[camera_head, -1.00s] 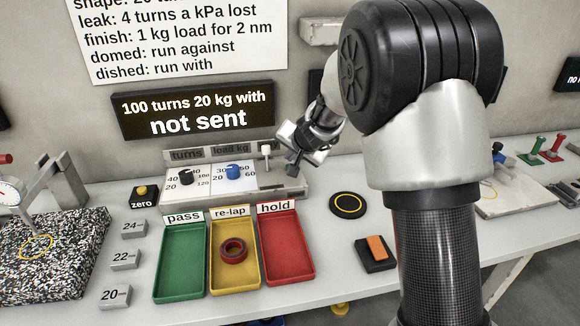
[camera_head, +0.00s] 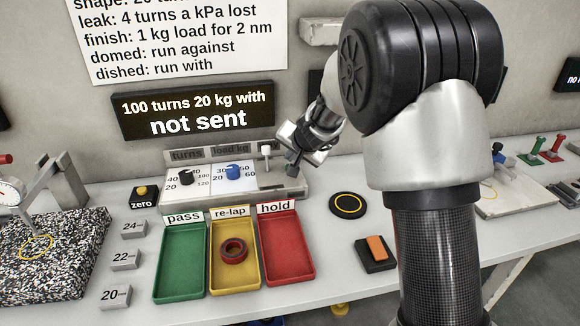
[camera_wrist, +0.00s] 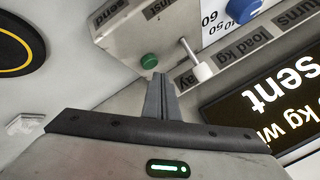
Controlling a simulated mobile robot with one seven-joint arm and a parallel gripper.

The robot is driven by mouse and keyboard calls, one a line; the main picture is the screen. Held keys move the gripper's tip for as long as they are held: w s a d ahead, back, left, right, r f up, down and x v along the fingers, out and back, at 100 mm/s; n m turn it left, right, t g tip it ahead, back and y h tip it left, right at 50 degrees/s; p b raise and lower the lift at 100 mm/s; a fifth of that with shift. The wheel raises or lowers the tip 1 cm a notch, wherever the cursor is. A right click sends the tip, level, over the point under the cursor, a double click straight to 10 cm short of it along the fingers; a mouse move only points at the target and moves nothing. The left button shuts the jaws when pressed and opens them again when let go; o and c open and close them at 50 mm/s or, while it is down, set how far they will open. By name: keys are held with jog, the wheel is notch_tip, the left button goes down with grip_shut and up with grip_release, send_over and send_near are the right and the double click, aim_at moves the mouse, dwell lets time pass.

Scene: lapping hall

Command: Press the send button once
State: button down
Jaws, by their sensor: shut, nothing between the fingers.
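The green send button (camera_wrist: 149,61) sits on the light control box (camera_wrist: 125,45), on the face marked "send", in the wrist view. In the head view my gripper hides it at the right end of the box (camera_head: 240,207). My gripper (camera_wrist: 160,76) is shut and empty, its fingertips very close to the button in the picture. I cannot tell whether they touch it. In the head view my gripper (camera_head: 292,170) hangs over the box's right end. The dark display (camera_head: 195,108) reads "100 turns 20 kg with not sent".
A white toggle lever (camera_wrist: 202,70) stands beside the fingertips. A blue knob (camera_head: 233,172) and a black knob (camera_head: 186,177) are further left on the box. Green (camera_head: 181,287), yellow (camera_head: 222,286) and red (camera_head: 292,272) trays lie in front; a ring (camera_head: 233,250) is in the yellow one.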

jog(key=shift+f, duration=0.1)
dwell(0.3)
jog(key=shift+f+b, duration=0.3)
jog(key=shift+b, duration=0.2)
jog(key=shift+f+b, duration=0.55)
dwell(0.6)
jog(key=shift+r, duration=0.1)
jog(key=shift+r+p, duration=0.8)
notch_tip(320, 180, up, 5)
jog(key=p, duration=0.4)
jog(key=shift+r+p, duration=0.1)
jog(key=shift+p, duration=0.3)
